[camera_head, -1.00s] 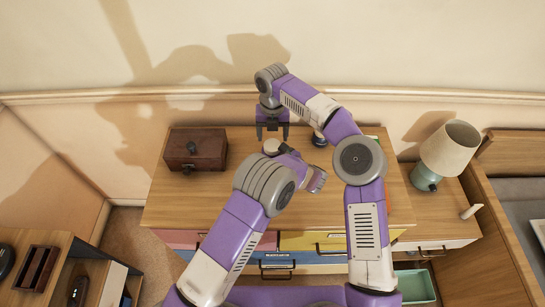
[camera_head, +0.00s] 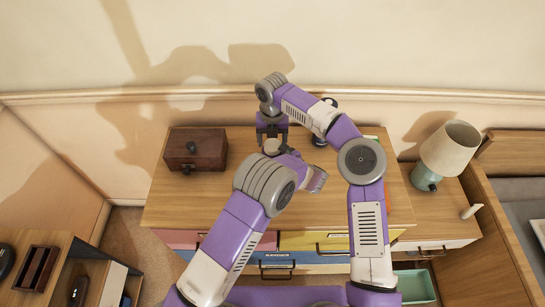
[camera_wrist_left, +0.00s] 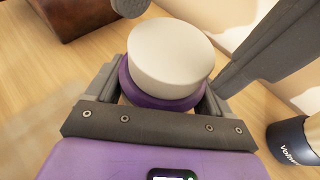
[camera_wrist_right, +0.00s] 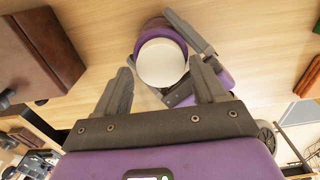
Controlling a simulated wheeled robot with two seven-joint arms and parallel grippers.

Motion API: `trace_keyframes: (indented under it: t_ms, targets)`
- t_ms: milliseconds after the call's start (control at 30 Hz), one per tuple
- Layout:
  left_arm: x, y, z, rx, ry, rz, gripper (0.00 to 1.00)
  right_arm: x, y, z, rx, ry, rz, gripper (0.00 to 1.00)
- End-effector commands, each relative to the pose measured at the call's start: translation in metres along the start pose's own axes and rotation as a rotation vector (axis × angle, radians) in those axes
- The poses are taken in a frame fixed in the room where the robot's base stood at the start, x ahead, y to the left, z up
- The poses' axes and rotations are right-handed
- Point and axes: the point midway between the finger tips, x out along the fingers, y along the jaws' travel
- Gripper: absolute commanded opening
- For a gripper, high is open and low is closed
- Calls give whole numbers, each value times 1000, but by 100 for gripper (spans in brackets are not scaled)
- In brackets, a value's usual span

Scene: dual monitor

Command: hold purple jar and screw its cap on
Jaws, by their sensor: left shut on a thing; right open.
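The purple jar (camera_wrist_left: 128,88) stands on the dresser top, with its cream-white cap (camera_wrist_left: 170,55) resting on its mouth. The cap also shows in the head view (camera_head: 272,147) and the right wrist view (camera_wrist_right: 161,63). Whether the threads are engaged cannot be told. My left gripper (camera_wrist_left: 160,92) is shut around the jar body below the cap. My right gripper (camera_head: 272,137) comes from the far side, pointing down above the cap. In the right wrist view its open fingers (camera_wrist_right: 162,78) lie either side of the cap, apart from it and empty. Most of the jar body is hidden.
A dark wooden box (camera_head: 197,149) stands left of the jar on the dresser top (camera_head: 165,200). A dark blue cup-like object (camera_wrist_left: 293,140) stands to the right, partly behind my right arm. A lamp (camera_head: 449,150) is farther right. The wall is close behind.

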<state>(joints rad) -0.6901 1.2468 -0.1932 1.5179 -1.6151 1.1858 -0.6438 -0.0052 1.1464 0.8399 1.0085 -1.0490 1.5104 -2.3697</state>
Motion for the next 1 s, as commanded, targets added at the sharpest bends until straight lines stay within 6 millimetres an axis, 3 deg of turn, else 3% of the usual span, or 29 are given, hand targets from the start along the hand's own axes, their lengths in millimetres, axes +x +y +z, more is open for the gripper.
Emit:
trace_keyframes:
  t_ms: [200, 500, 800, 833, 1000]
  targets:
    - [0, 0, 0, 0, 0, -1, 0, 18, 0, 0, 1, 1, 0, 70]
    - [0, 0, 0, 0, 0, -1, 0, 20, 0, 0, 1, -1, 1, 70]
    - [0, 0, 0, 0, 0, -1, 0, 19, 0, 0, 0, -1, 1, 26]
    - [0, 0, 0, 0, 0, -1, 0, 19, 0, 0, 0, -1, 1, 62]
    - [0, 0, 0, 0, 0, -1, 0, 19, 0, 0, 0, -1, 1, 86]
